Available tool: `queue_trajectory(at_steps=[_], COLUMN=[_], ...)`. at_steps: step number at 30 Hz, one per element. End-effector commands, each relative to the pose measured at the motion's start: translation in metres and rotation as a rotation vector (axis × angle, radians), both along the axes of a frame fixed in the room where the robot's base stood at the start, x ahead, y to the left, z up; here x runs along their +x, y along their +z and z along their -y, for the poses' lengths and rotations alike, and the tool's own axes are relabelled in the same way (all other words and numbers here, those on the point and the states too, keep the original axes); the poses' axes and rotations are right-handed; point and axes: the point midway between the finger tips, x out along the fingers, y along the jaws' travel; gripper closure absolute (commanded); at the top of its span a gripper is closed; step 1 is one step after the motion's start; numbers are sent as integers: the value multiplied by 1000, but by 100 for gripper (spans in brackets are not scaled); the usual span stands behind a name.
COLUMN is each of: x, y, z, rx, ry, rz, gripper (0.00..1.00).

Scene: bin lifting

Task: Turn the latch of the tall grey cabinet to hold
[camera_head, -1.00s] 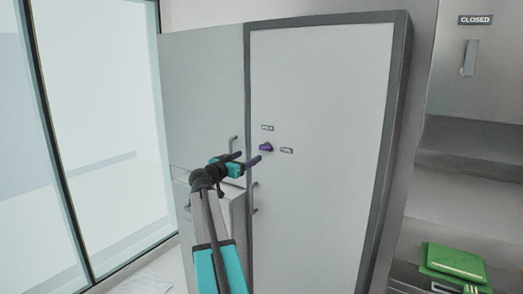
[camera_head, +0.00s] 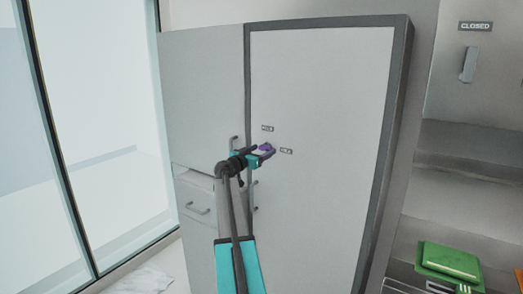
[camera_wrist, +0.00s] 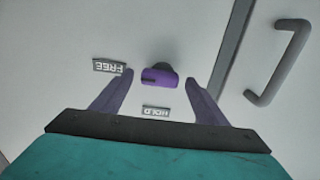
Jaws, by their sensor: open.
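The tall grey cabinet (camera_head: 320,200) stands in the middle of the head view with its door shut. Its small purple latch (camera_wrist: 160,72) sits on the door in the wrist view, with a dark mark at its left end, on the side of the FREE label (camera_wrist: 108,66). The HOLD label (camera_wrist: 156,112) is below the latch in that view. My gripper (camera_wrist: 160,82) is open, with one purple finger on each side of the latch and a gap on both sides. In the head view my gripper (camera_head: 265,151) is at the latch and partly covers it.
A grey door handle (camera_wrist: 280,62) is at the right of the wrist view, past the door's edge.

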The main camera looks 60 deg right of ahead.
Motion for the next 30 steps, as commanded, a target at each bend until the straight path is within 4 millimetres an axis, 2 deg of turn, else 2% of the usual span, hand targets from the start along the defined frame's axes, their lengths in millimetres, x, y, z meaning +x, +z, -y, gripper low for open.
queue_trajectory(at_steps=[8,16,30], x=[0,0,0], y=[0,0,-2], z=[1,1,1], rx=[0,0,0], ry=[0,0,0], rz=[0,0,-58], gripper=[33,74,74])
